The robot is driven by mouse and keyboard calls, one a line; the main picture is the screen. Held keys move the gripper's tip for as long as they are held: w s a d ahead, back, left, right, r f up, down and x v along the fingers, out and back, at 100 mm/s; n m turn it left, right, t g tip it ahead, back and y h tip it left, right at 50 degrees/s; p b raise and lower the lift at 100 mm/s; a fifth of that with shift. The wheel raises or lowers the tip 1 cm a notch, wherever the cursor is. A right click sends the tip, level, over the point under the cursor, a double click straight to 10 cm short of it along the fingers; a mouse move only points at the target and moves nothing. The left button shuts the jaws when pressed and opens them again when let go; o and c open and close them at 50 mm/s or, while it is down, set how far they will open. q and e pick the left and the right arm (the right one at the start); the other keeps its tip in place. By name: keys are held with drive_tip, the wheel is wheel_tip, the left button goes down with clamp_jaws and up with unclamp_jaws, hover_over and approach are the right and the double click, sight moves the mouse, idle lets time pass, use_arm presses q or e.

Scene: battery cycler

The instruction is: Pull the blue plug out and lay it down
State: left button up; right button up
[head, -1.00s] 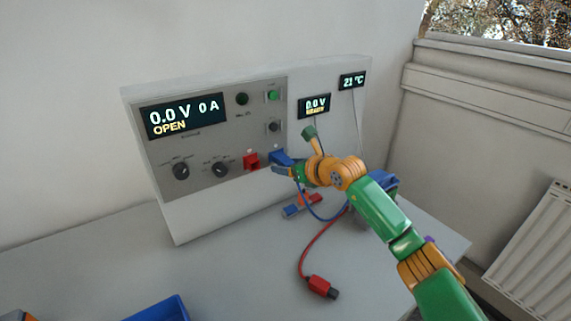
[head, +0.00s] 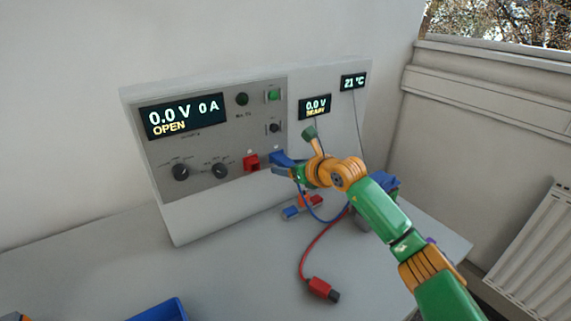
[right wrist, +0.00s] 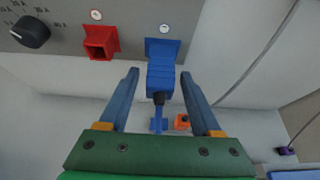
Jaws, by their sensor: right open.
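The blue plug (right wrist: 160,82) sits in the blue socket (right wrist: 163,48) on the front panel, its cable end towards me in the right wrist view. In the head view the blue socket (head: 277,157) shows beside the red one, with the plug partly hidden by my gripper. My right gripper (right wrist: 159,76) is open, one finger on each side of the plug, with a visible gap on both sides. It also shows in the head view (head: 281,166) at the panel. My left gripper is not clearly in view; only a small orange part shows at the bottom left corner.
The empty red socket (right wrist: 100,42) is left of the blue one. A red plug (head: 322,289) on a red cable lies on the table. A blue tray (head: 160,311) stands at the front. A red and blue piece (head: 302,207) lies below the panel. The table's middle is clear.

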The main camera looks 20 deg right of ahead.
drive_tip(key=shift+c, duration=0.2)
drive_tip(key=c, duration=0.9)
drive_tip(key=shift+s+d+f, duration=0.1)
drive_tip(key=shift+s, duration=0.2)
drive_tip(key=s, duration=0.1)
drive_tip(key=s+b, duration=0.1)
drive_tip(key=s, duration=0.1)
drive_tip(key=s+b, duration=0.1)
drive_tip(key=s, duration=0.1)
drive_tip(key=shift+d, duration=0.3)
